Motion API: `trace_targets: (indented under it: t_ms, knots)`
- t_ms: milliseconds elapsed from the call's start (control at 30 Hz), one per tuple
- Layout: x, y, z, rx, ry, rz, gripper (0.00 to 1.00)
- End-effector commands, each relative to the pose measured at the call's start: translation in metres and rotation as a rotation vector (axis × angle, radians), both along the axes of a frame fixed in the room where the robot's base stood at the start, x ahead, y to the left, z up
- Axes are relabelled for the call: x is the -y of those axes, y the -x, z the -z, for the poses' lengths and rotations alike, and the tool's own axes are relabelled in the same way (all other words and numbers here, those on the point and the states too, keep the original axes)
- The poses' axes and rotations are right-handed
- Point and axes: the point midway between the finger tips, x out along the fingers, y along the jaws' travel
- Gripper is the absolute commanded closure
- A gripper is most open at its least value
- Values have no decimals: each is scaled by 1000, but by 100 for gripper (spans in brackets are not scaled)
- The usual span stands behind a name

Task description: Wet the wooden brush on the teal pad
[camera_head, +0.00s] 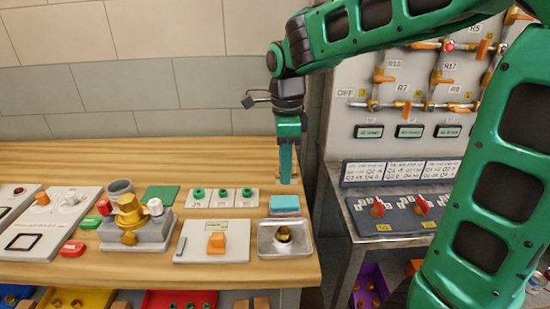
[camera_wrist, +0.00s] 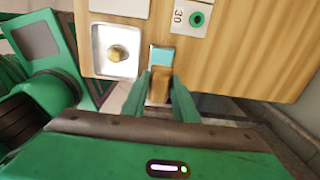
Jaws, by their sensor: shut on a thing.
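My gripper (camera_head: 286,180) points straight down over the back right part of the wooden bench, just behind the teal pad (camera_head: 285,203) as the head view shows it. In the wrist view my gripper's green fingers (camera_wrist: 163,84) are shut on the wooden brush (camera_wrist: 159,86), a small brown block between them. The teal pad (camera_wrist: 161,56) lies just beyond the brush there. The fingers hide the brush in the head view. I cannot tell whether its end touches anything.
A metal tray (camera_head: 263,247) with a brass fitting (camera_head: 283,235) stands in front of the pad. A white plate with an orange block (camera_head: 216,243) is to its left. Cards with green rings (camera_head: 222,193) lie left of the pad. The bench's right edge is close.

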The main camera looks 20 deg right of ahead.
Motion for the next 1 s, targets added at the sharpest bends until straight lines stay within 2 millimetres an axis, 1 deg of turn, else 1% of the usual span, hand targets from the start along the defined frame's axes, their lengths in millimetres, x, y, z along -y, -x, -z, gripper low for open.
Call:
trace_targets:
  t_ms: [133, 233, 500, 700, 833, 1000]
  knots:
    - [0, 0, 4, -1, 0, 0, 92]
    - [-2, 0, 10, -1, 1, -3, 92]
    - [-5, 0, 37, -2, 0, -8, 92]
    - [-6, 0, 52, -1, 0, -9, 92]
    - [-6, 0, 58, -1, 0, -10, 92]
    - [-6, 0, 60, 0, 0, -10, 92]
